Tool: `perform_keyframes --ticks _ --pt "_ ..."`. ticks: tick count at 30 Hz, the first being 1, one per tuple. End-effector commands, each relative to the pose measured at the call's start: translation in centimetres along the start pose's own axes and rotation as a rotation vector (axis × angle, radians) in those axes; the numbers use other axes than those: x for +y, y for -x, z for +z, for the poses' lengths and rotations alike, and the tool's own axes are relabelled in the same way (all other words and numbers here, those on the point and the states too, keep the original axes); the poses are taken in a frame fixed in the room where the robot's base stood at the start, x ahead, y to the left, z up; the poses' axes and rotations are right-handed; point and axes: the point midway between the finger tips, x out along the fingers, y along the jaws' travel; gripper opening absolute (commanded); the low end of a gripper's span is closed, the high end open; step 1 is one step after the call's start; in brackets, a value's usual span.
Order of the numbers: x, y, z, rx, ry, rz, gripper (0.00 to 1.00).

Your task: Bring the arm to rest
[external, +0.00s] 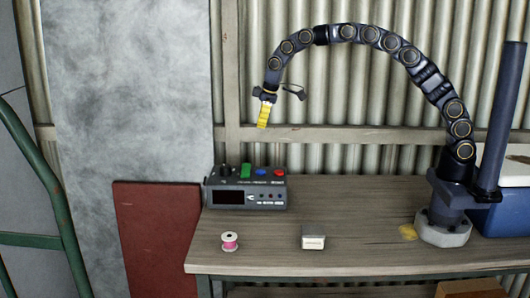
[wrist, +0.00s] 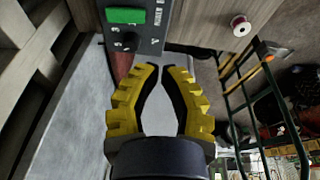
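My arm rises from its base at the right end of the bench and arches over to the left. My gripper (external: 262,125) hangs high above the bench, left of its middle, with its yellow fingers pointing down. In the wrist view, the gripper's (wrist: 161,67) two yellow fingers with dark inner pads come together at the tips. Nothing is between them; a narrow gap shows lower down between the pads. The gripper touches nothing.
On the wooden bench (external: 370,220) stand a grey control box (external: 246,190) with coloured buttons, a pink spool (external: 229,242) and a small white-grey block (external: 313,238). A red panel (external: 155,235) leans left of the bench.

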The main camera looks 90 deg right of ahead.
Motion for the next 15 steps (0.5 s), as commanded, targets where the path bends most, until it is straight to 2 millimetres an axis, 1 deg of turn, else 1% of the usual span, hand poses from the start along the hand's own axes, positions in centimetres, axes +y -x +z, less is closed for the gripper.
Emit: perform_keyframes --ticks 1,2,3,5,6,8,9,11,12,14,15 --pt "-1.7 1.7 1.1 -0.012 0.010 -0.017 0.00" --pt "-2.7 2.6 1.8 -0.020 0.013 -0.025 0.00" --pt "-4.0 3.6 3.0 -0.039 0.017 -0.037 0.00" --pt "-5.8 5.2 4.9 -0.062 0.024 -0.050 0.00" --pt "-6.9 6.2 6.2 -0.076 0.028 -0.057 0.00" --pt "-8.5 7.5 8.5 -0.105 0.031 -0.066 0.00" --pt "-9.4 8.4 10.1 -0.123 0.035 -0.070 0.00" --pt "-10.7 9.6 12.5 -0.149 0.036 -0.073 0.00" --pt "-11.5 10.3 14.3 -0.169 0.038 -0.073 0.00" --pt "-12.5 11.3 17.0 -0.198 0.038 -0.072 0.00" --pt "-13.1 11.9 18.8 -0.216 0.036 -0.069 0.00"
